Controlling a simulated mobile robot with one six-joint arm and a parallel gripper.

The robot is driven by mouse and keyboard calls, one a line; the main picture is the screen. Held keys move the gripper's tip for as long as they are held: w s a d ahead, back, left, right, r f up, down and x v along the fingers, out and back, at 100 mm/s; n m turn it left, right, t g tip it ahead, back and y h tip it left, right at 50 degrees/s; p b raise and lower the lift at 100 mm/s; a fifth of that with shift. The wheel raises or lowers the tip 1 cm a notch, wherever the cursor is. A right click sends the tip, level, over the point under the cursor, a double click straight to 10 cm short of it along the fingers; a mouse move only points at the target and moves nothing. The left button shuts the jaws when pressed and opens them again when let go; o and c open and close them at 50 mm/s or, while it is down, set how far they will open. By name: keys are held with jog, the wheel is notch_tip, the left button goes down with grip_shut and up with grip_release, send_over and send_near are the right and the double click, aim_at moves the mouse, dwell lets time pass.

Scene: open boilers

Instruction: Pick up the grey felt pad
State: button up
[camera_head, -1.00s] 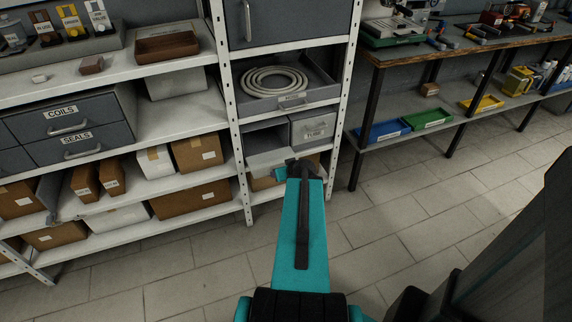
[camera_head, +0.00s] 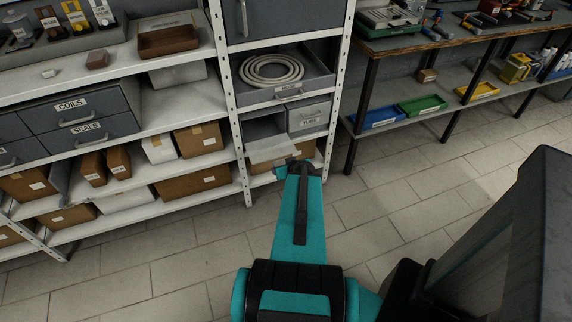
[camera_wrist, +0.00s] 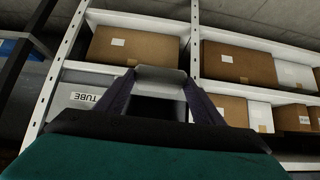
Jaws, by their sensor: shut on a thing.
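My gripper (camera_wrist: 160,80) is shut, with a small flat grey piece between its two fingertips. That piece, apparently the grey felt pad (camera_wrist: 160,73), shows its face and a paler edge. In the head view my fingers are mostly hidden beyond my wrist (camera_head: 300,168). A pale grey sheet (camera_head: 273,150) lies slightly tilted just beyond and left of my wrist, in front of the open compartment (camera_head: 265,127). I cannot tell whether this sheet is the same piece. The dark compartment also shows behind my fingers in the wrist view (camera_wrist: 157,107).
The closed TUBE drawer (camera_head: 308,115) is right of the compartment, and the open HOSE drawer (camera_head: 288,92) is above. White uprights (camera_head: 335,95) flank them. Cardboard boxes (camera_head: 195,183) fill the lower shelves. A workbench (camera_head: 460,45) stands right. The tiled floor (camera_head: 400,200) ahead is clear.

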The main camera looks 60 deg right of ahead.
jog(key=shift+s, duration=0.1)
dwell(0.6)
jog(key=shift+w+a, duration=0.35)
jog(key=shift+w, duration=0.2)
jog(key=w+a+r+n+t+y, duration=0.1)
jog(key=w+a+r+n+y, duration=0.1)
jog(key=w+a+r, duration=0.65)
jog(key=w+a+r+n+y, duration=0.1)
jog(key=w+a+r+n, duration=0.4)
jog(key=w, duration=0.6)
jog(key=w+a+r+t+y, duration=0.1)
jog(key=w+a+r+y, duration=0.1)
jog(key=w+a+r, duration=0.6)
jog(key=w+a+r+n+y, duration=0.15)
jog(key=w+a+r, duration=0.3)
jog(key=a, duration=0.45)
jog(key=w+a+r+n+y, duration=0.15)
jog(key=w+a+r, duration=0.3)
jog(key=a, duration=0.45)
jog(key=s+a+r+m+h, duration=0.2)
jog(key=a+r, duration=0.4)
jog(key=a, duration=0.5)
jog(key=shift+m+h, duration=0.4)
